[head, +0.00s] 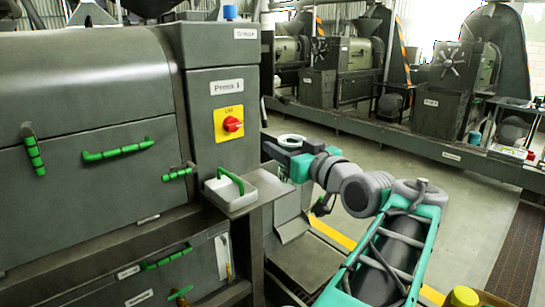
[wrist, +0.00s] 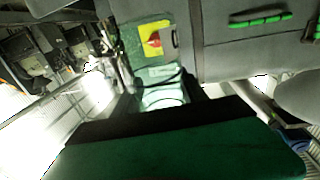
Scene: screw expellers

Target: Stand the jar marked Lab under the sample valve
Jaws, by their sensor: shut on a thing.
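My gripper (head: 285,152) reaches left beside the press, at about the height of its side ledge. It is shut on what looks like the jar; a white ring (head: 292,139), probably its rim, shows above the jaws. In the wrist view a pale ring (wrist: 162,97) shows beyond the dark green body of my gripper, which hides most of the lower picture. No Lab marking is readable. I cannot clearly pick out the sample valve; a small green-handled fitting (head: 180,292) sits low on the press front.
The press (head: 100,90), labelled Press 1, fills the left, with a red switch (head: 232,124) on yellow. A white box with a green handle (head: 231,188) stands on its ledge. A yellow-lidded thing (head: 462,297) is at bottom right.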

